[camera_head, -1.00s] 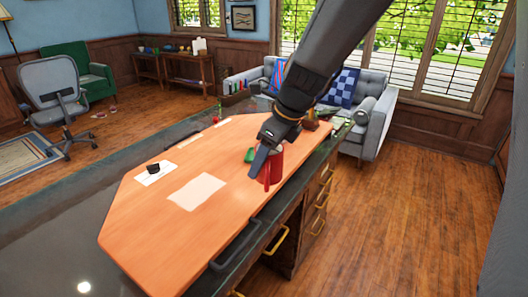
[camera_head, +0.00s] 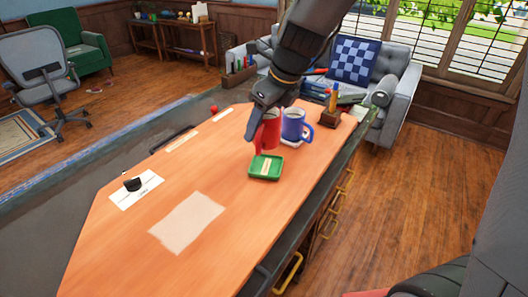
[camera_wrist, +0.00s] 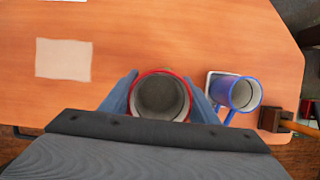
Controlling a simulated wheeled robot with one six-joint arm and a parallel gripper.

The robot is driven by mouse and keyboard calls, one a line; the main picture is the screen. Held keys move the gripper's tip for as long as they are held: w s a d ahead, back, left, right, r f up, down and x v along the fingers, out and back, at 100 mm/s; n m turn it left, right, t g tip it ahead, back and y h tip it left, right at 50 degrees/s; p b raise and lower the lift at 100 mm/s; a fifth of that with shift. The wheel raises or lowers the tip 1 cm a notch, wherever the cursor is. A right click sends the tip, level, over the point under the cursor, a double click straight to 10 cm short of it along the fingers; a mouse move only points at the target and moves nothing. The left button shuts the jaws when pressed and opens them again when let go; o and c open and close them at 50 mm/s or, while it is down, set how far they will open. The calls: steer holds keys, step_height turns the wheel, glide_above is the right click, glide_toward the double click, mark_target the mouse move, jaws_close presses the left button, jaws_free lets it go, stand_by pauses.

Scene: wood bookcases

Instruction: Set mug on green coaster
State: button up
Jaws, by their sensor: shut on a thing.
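A red mug (camera_head: 270,130) is in my gripper (camera_head: 257,138), just behind the green coaster (camera_head: 257,176) in the head view. I cannot tell how high above the desk the mug is. The green coaster is a small square tray with a pale centre, with nothing on it. In the wrist view the red mug (camera_wrist: 160,74) is upright and looks empty, with the fingers of my gripper (camera_wrist: 161,90) shut on its sides. I cannot make out the green coaster there. A blue mug (camera_head: 293,127) stands close right of the red one on a white coaster (camera_head: 291,143).
The orange desk top (camera_head: 130,245) is mostly clear on the left and front. A pale sheet (camera_head: 187,222) and a white card (camera_head: 136,190) with a black object lie there. A brown pen holder (camera_head: 329,117) stands beyond the blue mug, near the desk's right edge.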

mark_target(263, 140)
step_height(263, 140, down, 5)
steer(key=shift+d+r, duration=0.1)
steer(key=shift+d, duration=0.05)
steer(key=shift+f+b, duration=0.65)
steer(key=shift+f, duration=1.15)
steer(key=shift+f, duration=0.15)
steer(key=o, duration=1.3)
steer(key=shift+c, duration=0.2)
